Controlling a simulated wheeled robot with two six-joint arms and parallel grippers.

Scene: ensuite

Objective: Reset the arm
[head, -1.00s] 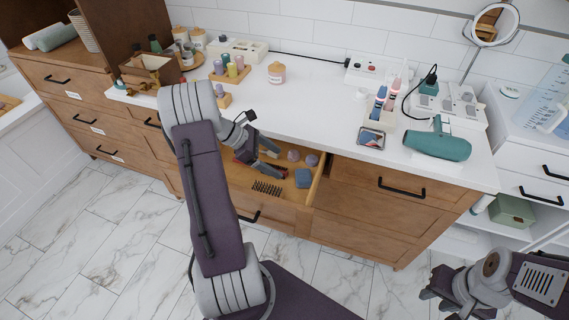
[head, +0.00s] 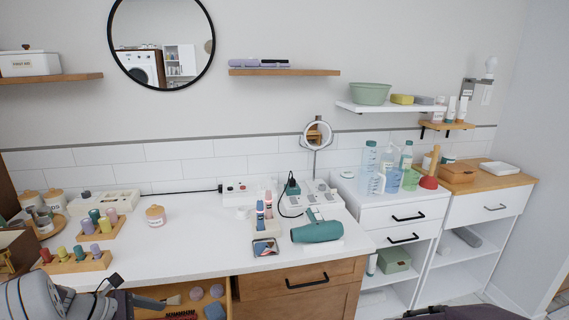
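My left gripper (head: 142,302) shows at the bottom left edge, over the open drawer (head: 228,300) of the wooden vanity. Only part of it is in the frame, and I cannot tell how far apart its fingers are. My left arm link (head: 35,298) covers the front left corner of the counter. A part of my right arm (head: 463,312) shows at the bottom edge; the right gripper is out of frame.
The drawer holds purple round items (head: 216,291) and a blue block (head: 214,311). White cabinets stand at right.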

